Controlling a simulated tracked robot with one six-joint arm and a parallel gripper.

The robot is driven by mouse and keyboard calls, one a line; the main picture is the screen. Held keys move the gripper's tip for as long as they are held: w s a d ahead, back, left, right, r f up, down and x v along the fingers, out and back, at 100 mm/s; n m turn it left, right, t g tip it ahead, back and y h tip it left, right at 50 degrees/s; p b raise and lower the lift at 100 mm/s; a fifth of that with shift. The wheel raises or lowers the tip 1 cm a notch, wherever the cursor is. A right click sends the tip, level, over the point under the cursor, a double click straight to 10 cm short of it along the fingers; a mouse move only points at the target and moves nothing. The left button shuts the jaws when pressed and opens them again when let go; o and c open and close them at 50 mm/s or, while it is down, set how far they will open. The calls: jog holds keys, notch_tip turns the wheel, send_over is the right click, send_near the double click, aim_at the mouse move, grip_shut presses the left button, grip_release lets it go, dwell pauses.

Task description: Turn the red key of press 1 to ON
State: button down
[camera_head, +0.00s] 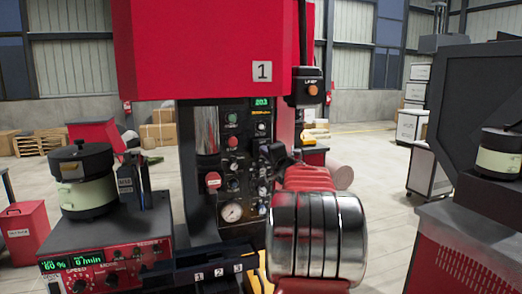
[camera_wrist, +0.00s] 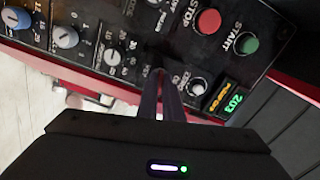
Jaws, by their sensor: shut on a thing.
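Press 1 has a red head (camera_head: 200,50) with a "1" plate above a black control panel (camera_head: 204,218). In the head view, my gripper (camera_head: 275,153) is at the panel's right edge, partly behind my arm. In the wrist view, its dark fingers (camera_wrist: 160,90) are shut at the panel, on a small control between a grey knob (camera_wrist: 197,87) and a white-marked dial (camera_wrist: 112,57). The red STOP button (camera_wrist: 208,21) and green START button (camera_wrist: 249,44) lie beyond the fingertips.
The lit display (camera_wrist: 236,101) is right of the fingers, and blue-grey knobs (camera_wrist: 65,37) are to their left. A black box with an orange lamp (camera_head: 312,90) hangs right of the panel. A feeder bowl (camera_head: 85,190) stands at left; another machine (camera_head: 460,225) stands at right.

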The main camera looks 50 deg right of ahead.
jog(key=m, duration=0.3)
jog(key=shift+r+m, duration=0.1)
jog(key=shift+m, duration=0.3)
jog(key=c, duration=1.8)
grip_release()
jog(key=shift+c, duration=0.2)
jog(key=v, duration=0.7)
